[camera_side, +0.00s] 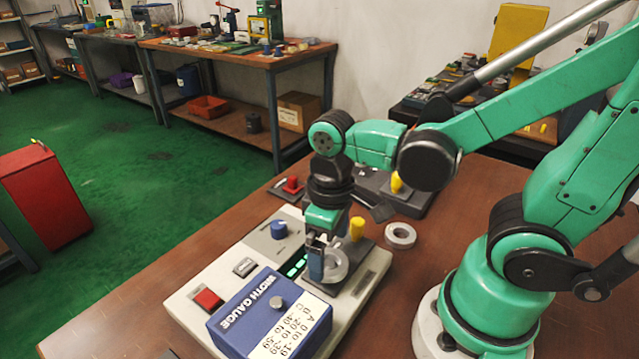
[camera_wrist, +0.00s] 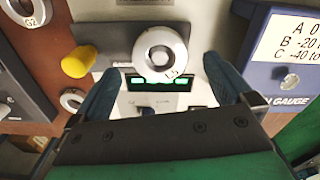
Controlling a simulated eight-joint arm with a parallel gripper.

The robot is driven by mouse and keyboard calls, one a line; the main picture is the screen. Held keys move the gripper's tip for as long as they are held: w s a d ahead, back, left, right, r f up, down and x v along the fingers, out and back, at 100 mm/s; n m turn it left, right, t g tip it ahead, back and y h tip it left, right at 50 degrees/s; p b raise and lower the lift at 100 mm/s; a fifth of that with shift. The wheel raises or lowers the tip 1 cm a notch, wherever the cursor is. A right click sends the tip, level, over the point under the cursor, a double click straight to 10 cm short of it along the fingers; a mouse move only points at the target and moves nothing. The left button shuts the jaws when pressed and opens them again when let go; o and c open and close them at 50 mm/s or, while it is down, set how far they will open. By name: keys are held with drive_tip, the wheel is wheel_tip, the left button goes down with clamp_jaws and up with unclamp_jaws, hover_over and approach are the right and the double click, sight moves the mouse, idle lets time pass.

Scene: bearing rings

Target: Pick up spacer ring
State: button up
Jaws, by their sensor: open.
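A pale metal ring (camera_side: 338,268) sits on the dark plate of the width gauge, under my gripper (camera_side: 325,262). My gripper (camera_wrist: 150,68) is open, with one blue finger on each side of the ring's line and the ring lying just ahead of the fingertips. I see no contact between them. A second grey ring (camera_side: 400,236) lies loose on the brown table to the right of the gauge. Which ring is the spacer is not marked.
The blue gauge box (camera_side: 270,316) with a white label stands close to my gripper. A yellow peg (camera_side: 357,229) rises beside the ring. A green display (camera_wrist: 160,79), a blue knob (camera_side: 279,229) and a red button (camera_side: 208,300) are on the gauge base.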

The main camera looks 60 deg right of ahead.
drive_tip(key=shift+f, duration=1.2)
clamp_jaws()
drive_tip(key=shift+r, duration=0.15)
